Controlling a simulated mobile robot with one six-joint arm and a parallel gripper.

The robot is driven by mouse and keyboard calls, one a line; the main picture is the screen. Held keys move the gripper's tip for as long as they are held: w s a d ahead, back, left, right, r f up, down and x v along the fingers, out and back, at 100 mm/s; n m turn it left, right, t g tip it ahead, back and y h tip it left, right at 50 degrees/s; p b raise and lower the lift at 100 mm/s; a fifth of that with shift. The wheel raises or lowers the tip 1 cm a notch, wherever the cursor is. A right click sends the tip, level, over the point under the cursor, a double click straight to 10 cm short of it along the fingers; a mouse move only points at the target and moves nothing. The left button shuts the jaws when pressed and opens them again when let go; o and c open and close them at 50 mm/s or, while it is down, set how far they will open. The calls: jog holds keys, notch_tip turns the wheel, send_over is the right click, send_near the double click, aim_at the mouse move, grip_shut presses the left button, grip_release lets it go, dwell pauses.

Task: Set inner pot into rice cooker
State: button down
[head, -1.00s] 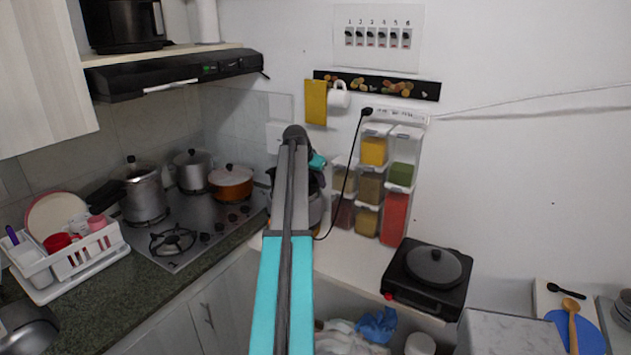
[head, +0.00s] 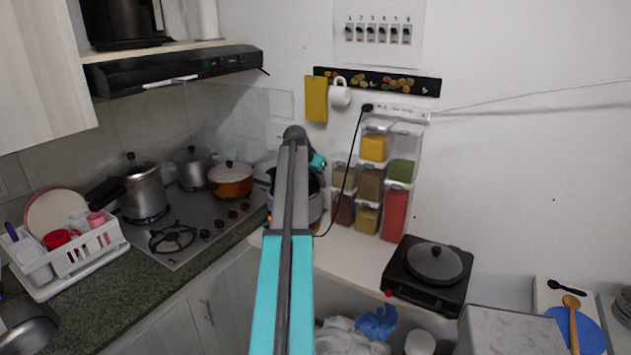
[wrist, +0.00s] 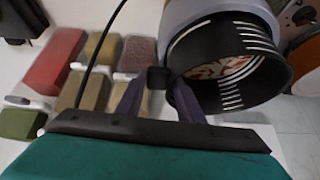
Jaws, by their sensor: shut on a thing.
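The black inner pot (wrist: 211,77) has white stripes on its inside wall and reddish-beige patches at its bottom. It shows large at the upper right of the wrist view. My gripper (wrist: 158,82) is at the pot's rim, with its fingers around a small black block that looks like the pot's handle. The grey rice cooker (wrist: 188,10) is right behind the pot in the wrist view. I cannot tell whether the pot is seated in it. In the head view, the rice cooker (head: 315,208) is largely hidden behind my arm, and the gripper tips are hidden.
Spice dispensers (head: 395,212) stand close to the right of the cooker, with a black cord (head: 350,165) hanging between. The stove (head: 205,220) with an orange pot (head: 231,181) is on the left. A hot plate (head: 428,276) with a lid is on the right.

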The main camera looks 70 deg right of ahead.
jog(key=shift+f+b, duration=1.15)
jog(key=shift+f, duration=1.25)
dwell(1.5)
jog(key=c, duration=1.1)
grip_release()
jog(key=b+v, duration=0.3)
jog(key=v, duration=1)
jog(key=shift+a+r, duration=0.25)
